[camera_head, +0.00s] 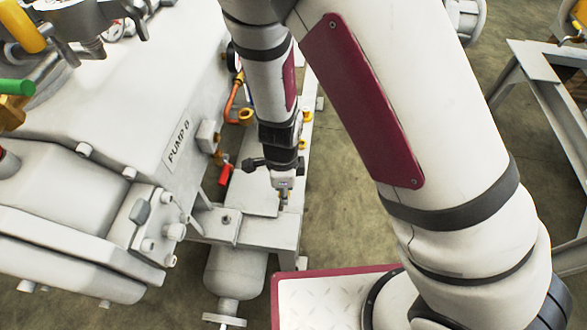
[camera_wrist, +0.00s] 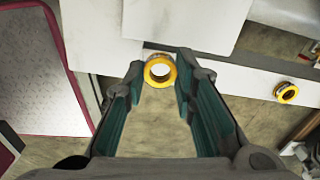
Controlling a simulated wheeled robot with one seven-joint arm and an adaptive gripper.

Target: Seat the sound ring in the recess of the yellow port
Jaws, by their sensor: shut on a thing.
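My gripper (camera_wrist: 160,76) is shut on a yellow ring (camera_wrist: 163,75), the sound ring, held between its two fingertips. The ring's round opening faces the wrist camera, and its dark upper edge shows. It appears in front of the edge of a pale beam, with floor seen past it. Its height above the beam is hard to judge. In the camera_head view my gripper (camera_head: 284,188) points down over the pump's frame, and the ring there is too small to make out. A yellow round fitting (camera_wrist: 286,92), seemingly the yellow port, is on the beam to the right, apart from the gripper.
A white pump body (camera_head: 165,110) labelled PUMP fills the left of the camera_head view. A red-handled valve (camera_head: 225,175) and an orange pipe (camera_head: 231,100) are left of my arm. A grey cylinder (camera_head: 235,270) hangs below the frame. Bare floor (camera_head: 340,220) lies to the right.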

